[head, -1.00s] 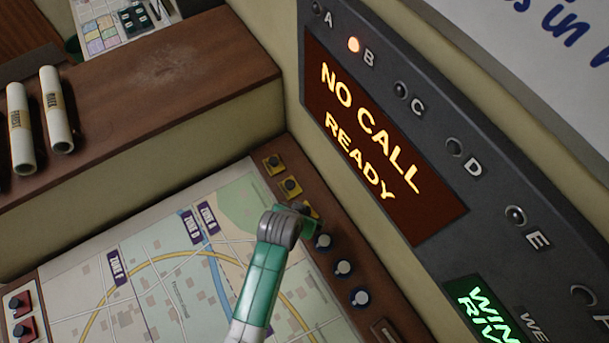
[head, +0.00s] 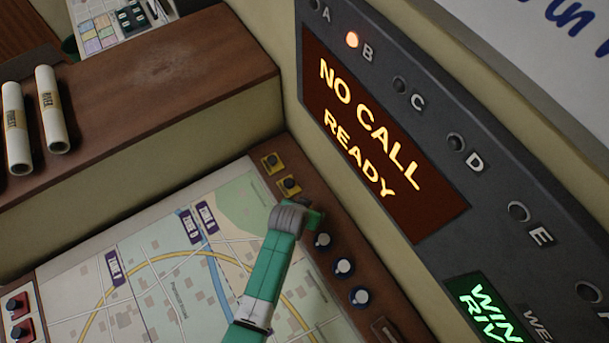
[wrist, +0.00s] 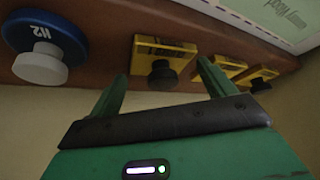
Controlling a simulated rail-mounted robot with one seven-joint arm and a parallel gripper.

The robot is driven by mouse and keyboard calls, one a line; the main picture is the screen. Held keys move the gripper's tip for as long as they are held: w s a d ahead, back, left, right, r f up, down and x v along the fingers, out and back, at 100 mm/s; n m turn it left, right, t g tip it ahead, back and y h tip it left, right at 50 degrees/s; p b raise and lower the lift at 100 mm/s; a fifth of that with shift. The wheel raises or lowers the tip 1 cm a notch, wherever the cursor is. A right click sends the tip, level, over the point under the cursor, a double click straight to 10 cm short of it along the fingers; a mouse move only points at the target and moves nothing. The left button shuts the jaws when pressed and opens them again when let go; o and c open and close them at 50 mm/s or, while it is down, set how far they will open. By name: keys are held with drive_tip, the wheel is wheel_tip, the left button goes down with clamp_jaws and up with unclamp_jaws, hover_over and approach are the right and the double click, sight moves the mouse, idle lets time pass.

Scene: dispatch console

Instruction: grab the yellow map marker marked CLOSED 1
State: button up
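Yellow map markers with black knobs stand in a row on the brown rim of the map desk. In the wrist view, one yellow marker (wrist: 178,52) is framed between the fingertips of my gripper (wrist: 162,70), with its black knob pointing toward me. Its label is too small and turned to read surely. My gripper is open and empty, the green fingers apart. Two more yellow markers, a nearer one (wrist: 222,62) and a farther one (wrist: 260,73), sit to the right. In the head view, my gripper (head: 314,217) hides the nearest yellow marker; two others (head: 272,162) (head: 289,187) show.
A blue round marker labelled H2 (wrist: 30,32) is close on the left in the wrist view. Blue markers (head: 323,241) continue the row in the head view. The console panel (head: 380,130) rises close on the right. Red markers (head: 18,304) lie far left.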

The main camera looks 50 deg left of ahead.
drive_tip(key=c, duration=0.8)
drive_tip(key=shift+o, duration=0.2)
drive_tip(key=shift+r, duration=0.25)
drive_tip(key=shift+c, duration=1)
wheel_tip(320, 180, up, 3)
drive_tip(key=shift+r, duration=0.15)
drive_tip(key=s+d+r, duration=0.1)
drive_tip(key=s+d, duration=1)
drive_tip(key=shift+s+r, duration=0.15)
drive_tip(key=shift+s, duration=0.2)
